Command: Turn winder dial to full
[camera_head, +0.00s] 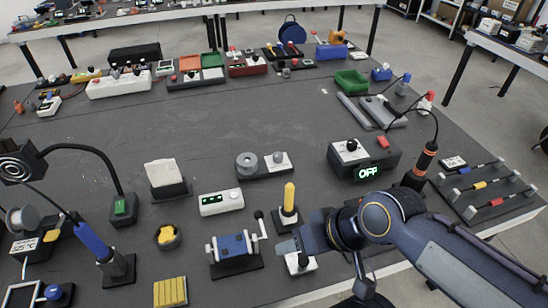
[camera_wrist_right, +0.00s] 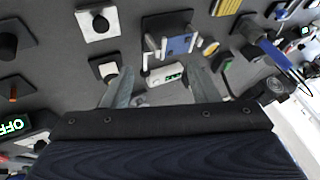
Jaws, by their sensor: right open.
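No label marks the winder dial, so I cannot tell for certain which part it is. A blue-and-white box with a side crank (camera_head: 232,246) stands on a dark base at the front; it also shows in the right wrist view (camera_wrist_right: 178,43). A white block with a dark knob (camera_wrist_right: 97,22) shows at the top left there. In the head view, a white block (camera_head: 300,264) sits partly hidden under my right gripper (camera_head: 287,246). In the wrist view my right gripper (camera_wrist_right: 163,88) is open, its fingers apart and empty. My left gripper is not in view.
A yellow upright handle (camera_head: 289,197) stands just behind my right gripper. A dark box reading OFF (camera_head: 366,172) and an orange-banded tool (camera_head: 425,160) stand beside my right arm. A white display unit (camera_head: 220,203) is left of it. The table's middle (camera_head: 230,120) is clear.

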